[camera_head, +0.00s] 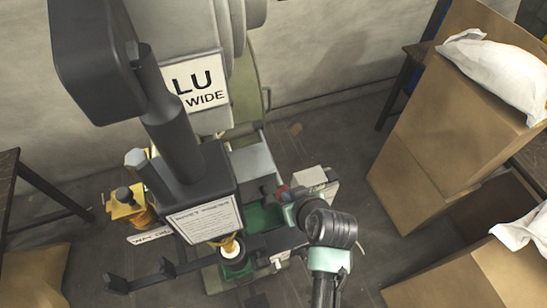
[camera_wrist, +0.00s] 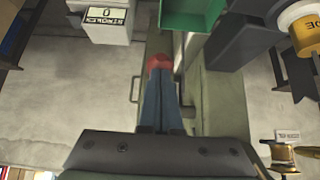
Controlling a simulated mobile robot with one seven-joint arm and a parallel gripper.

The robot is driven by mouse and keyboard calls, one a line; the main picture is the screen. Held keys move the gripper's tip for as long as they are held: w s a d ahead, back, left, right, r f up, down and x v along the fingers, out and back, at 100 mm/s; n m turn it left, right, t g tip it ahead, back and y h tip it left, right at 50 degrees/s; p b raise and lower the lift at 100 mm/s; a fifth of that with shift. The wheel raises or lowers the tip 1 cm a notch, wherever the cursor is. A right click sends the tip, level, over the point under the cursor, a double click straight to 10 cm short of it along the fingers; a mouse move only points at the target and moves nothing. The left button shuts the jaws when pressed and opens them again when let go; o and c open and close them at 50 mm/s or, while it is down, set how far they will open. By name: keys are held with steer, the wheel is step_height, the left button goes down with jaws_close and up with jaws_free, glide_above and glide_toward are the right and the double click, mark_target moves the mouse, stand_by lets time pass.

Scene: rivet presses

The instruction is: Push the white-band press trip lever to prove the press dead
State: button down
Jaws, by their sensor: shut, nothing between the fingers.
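The trip lever's red knob (camera_wrist: 160,62) shows in the wrist view at the tips of my gripper (camera_wrist: 161,80). The two blue-grey fingers are together with nothing between them. I cannot tell whether the tips touch the knob. A small red part also shows in the head view (camera_head: 282,191), just beyond my wrist; the fingers are hidden there. The rivet press (camera_head: 190,165) is dark grey with a printed plate (camera_head: 208,219). A pale ring sits on the yellow tool below it (camera_head: 233,249). A stroke counter (camera_wrist: 106,22) reads 0.
A green bin (camera_wrist: 192,14) is close beyond the knob. A yellow cylinder with a pale end (camera_wrist: 305,32) hangs at upper right. A yellow-topped post (camera_head: 125,203) stands left of the press. Cardboard boxes (camera_head: 440,130) with white sacks (camera_head: 495,70) fill the right side.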

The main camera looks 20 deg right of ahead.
steer(key=shift+f, duration=0.1)
steer(key=shift+f+b, duration=0.6)
steer(key=shift+f, duration=0.35)
steer(key=shift+w+f+b, duration=0.1)
steer(key=shift+f+b, duration=0.35)
steer(key=shift+f, duration=0.1)
steer(key=p+v, duration=0.3)
steer(key=v, duration=0.1)
steer(key=p+v, duration=0.1)
steer(key=p, duration=0.1)
steer(key=shift+w+r+p, duration=0.1)
steer(key=shift+r+p, duration=0.25)
steer(key=shift+r, duration=0.3)
